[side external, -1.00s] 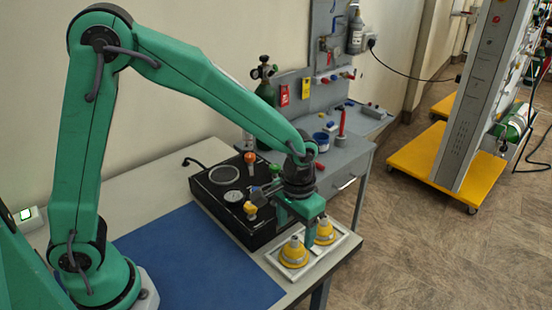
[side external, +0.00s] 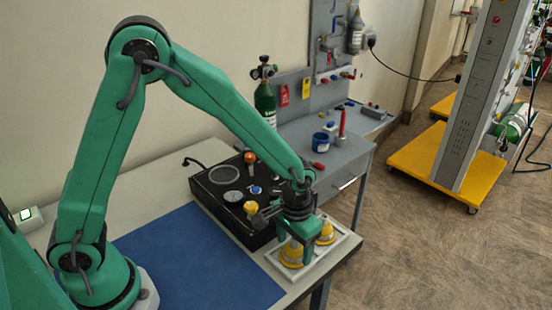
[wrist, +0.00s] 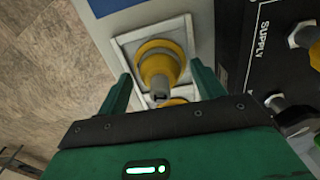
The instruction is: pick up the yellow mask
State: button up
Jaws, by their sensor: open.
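Two yellow masks with grey-white connectors sit on a white tray (side external: 272,269). The near mask (side external: 290,264) is partly hidden by my gripper (side external: 295,250) in the side view. The other mask (side external: 326,236) stands just behind it on the tray. In the wrist view the near mask (wrist: 160,62) lies ahead, between the lines of my two fingers (wrist: 162,82). My fingers are open, one on each side of it, with gaps visible. The other mask (wrist: 173,102) shows partly below it, near my gripper body.
A black panel box (side external: 225,208) with gauges and knobs stands close beside the tray. A blue mat (side external: 190,260) lies clear on the table to the left. The table's front edge and the floor (side external: 430,250) are close on the right.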

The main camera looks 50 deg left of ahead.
dwell(0.4)
jog(key=c, duration=1.1)
jog(key=shift+r, duration=0.15)
jog(key=shift+r, duration=0.9)
notch_tip(320, 180, up, 2)
jog(key=shift+s+d+r, duration=0.1)
jog(key=shift+r, duration=0.1)
jog(key=s+d+r, duration=0.6)
jog(key=s+d, duration=0.1)
jog(key=s, duration=0.2)
jog(key=shift+r, duration=0.25)
jog(key=shift+w+a, duration=0.1)
jog(key=shift+w, duration=0.05)
